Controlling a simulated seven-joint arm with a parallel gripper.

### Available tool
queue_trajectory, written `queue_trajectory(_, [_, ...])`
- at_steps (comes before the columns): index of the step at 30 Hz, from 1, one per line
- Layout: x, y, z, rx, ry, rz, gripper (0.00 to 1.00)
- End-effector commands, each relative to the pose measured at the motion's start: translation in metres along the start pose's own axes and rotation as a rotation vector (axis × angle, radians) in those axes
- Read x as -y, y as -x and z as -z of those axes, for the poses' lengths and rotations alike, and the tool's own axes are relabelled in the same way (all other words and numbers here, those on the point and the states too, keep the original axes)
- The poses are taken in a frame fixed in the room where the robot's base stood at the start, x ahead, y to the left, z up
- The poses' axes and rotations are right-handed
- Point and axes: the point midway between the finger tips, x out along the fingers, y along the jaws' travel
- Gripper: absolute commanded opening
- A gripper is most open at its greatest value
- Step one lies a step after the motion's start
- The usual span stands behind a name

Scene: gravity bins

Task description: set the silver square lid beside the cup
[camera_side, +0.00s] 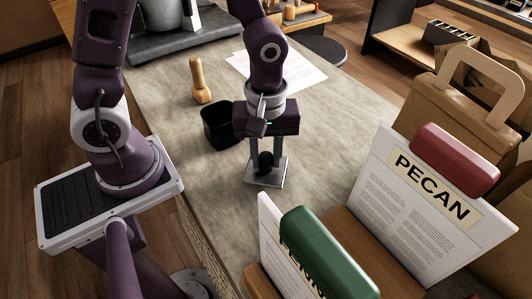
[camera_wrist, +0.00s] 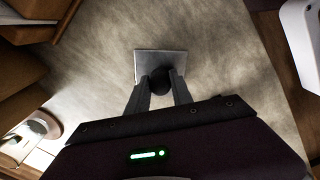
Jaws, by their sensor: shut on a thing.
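The silver square lid (camera_side: 263,180) has a dark round knob, and my gripper (camera_side: 266,160) is shut on that knob. In the side view the lid looks flat and level, at or very close to the counter; any gap cannot be told. In the wrist view the lid (camera_wrist: 161,62) shows beyond my fingertips (camera_wrist: 161,82), with the knob between them. The black square cup (camera_side: 221,127) stands upright on the counter, to the left of my gripper and a little farther back. The cup is not visible in the wrist view.
A wooden pestle-like tool (camera_side: 201,82) stands behind the cup. A paper sheet (camera_side: 305,75) lies behind my gripper. Card holders, one marked PECAN (camera_side: 430,200) and one with a green top (camera_side: 325,255), stand at front right. The counter (camera_side: 335,125) right of the lid is clear.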

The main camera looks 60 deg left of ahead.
Motion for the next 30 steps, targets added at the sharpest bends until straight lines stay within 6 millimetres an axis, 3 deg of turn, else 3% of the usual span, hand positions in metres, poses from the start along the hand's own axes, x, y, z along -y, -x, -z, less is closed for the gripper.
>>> queue_trajectory(20, [0.0002,-0.0100,0.0000,0.001,0.001,0.002,0.00])
queue_trajectory(21, [0.0002,-0.0103,0.0000,0.001,0.001,0.002,0.29])
queue_trajectory(24, [0.0001,-0.0102,0.0001,0.001,0.001,0.001,0.49])
queue_trajectory(25, [0.0001,-0.0101,0.0001,0.001,0.001,0.001,0.53])
queue_trajectory(30, [0.0000,-0.0101,0.0001,0.001,0.001,0.001,0.53])
